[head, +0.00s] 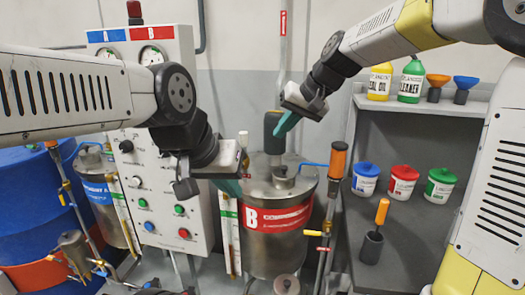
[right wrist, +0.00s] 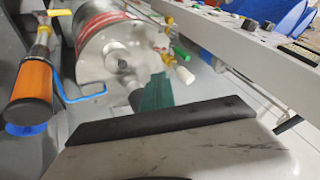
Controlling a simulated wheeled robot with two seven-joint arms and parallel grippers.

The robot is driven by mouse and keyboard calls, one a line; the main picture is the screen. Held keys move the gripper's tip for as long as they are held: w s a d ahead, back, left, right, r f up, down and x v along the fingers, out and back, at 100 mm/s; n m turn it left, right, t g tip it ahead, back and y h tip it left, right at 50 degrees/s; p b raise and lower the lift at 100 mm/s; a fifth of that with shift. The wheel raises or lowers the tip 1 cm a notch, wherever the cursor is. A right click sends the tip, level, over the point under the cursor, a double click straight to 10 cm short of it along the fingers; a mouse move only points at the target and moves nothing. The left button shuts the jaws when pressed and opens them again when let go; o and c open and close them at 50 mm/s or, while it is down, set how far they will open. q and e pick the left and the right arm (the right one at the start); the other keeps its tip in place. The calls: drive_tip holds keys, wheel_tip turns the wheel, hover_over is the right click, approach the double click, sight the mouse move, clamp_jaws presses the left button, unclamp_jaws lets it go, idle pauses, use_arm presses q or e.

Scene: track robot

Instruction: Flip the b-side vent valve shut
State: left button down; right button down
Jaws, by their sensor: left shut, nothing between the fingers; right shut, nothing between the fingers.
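The B-side tank (head: 275,240) is a steel drum with a red B label, right of the gauge panel. An orange cylinder (head: 338,160) stands at its right, joined to the lid by a blue tube (head: 310,164). Below it is a yellow lever (head: 327,226) near small red tags; I cannot read which valve is the vent. A yellow lever (right wrist: 42,17) also shows beside the orange cylinder in the right wrist view. My right gripper (head: 284,126) is shut and empty above the tank lid (right wrist: 108,58). My left gripper (head: 236,190) is shut and empty in front of the tank's left side.
The gauge panel (head: 150,195) with buttons stands at left, beside blue drums (head: 30,190). A grey shelf (head: 415,225) at right holds several tubs, bottles and a black cup (head: 371,248) with an orange-handled tool. My arms cover part of the panel and shelf.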

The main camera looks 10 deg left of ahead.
drive_tip(key=w+a+f, duration=0.2)
drive_tip(key=a+f, duration=0.6)
drive_tip(key=a, duration=0.1)
drive_tip(key=shift+w, duration=0.15)
drive_tip(key=shift+a, duration=0.2)
idle(0.3)
